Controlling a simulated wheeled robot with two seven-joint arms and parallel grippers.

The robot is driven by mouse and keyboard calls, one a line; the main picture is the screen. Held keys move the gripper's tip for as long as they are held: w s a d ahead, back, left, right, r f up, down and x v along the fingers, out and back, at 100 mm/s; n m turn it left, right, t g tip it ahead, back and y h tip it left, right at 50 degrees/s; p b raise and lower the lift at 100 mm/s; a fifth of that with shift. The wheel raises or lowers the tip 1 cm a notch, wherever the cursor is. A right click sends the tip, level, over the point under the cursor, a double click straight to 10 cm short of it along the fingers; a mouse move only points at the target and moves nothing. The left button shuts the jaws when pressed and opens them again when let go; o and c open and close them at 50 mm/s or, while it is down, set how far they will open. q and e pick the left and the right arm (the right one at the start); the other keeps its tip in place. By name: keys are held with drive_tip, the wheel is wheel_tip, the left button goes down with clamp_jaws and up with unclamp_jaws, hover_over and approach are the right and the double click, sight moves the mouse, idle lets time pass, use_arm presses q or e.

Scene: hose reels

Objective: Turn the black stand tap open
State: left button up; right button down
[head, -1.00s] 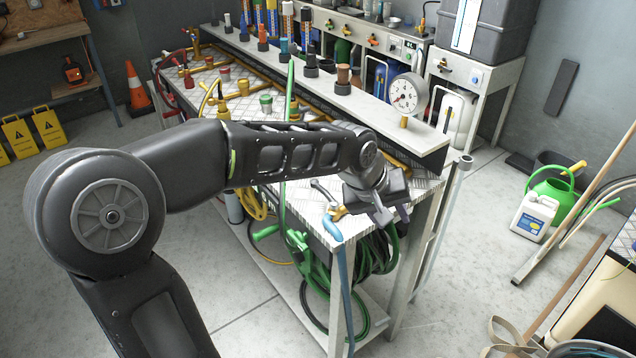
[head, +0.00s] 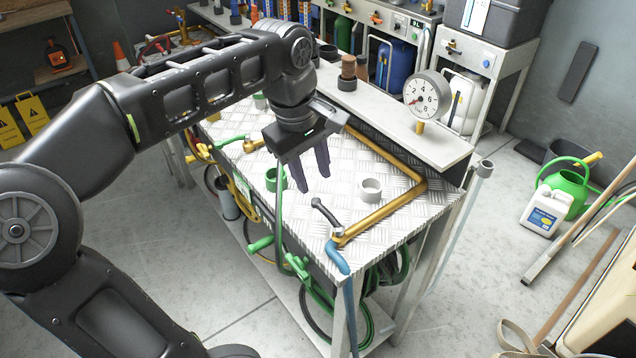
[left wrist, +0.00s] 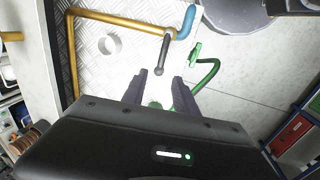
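The tap with the black lever (head: 326,213) sits at the near corner of the bench, on the end of the brass pipe (head: 385,212). A blue hose (head: 338,258) hangs from it over the edge. The lever slants up and left from the tap body, its free end toward my gripper. My left gripper (head: 312,183) is open and empty, above and just behind the lever. In the left wrist view the black lever (left wrist: 163,52) points at the gap between the fingertips (left wrist: 160,76), with no contact visible. My right gripper is out of view.
A grey-white ring (head: 370,189) stands beside the lever. A green hose with a green ring fitting (head: 276,180) is left of my gripper. A pressure gauge (head: 427,93) stands on the shelf behind. The tread-plate top (head: 405,158) is otherwise fairly clear.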

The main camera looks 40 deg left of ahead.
sight(321, 205)
use_arm(q)
drive_tip(key=f, duration=0.5)
drive_tip(key=w+f, duration=0.1)
drive_tip(key=f, duration=0.1)
drive_tip(key=shift+w+d+f, duration=0.1)
drive_tip(key=shift+d+f, duration=0.2)
drive_tip(key=shift+d, duration=0.1)
clamp_jaws()
idle(0.3)
drive_tip(key=shift+a+r, duration=0.1)
idle(1.0)
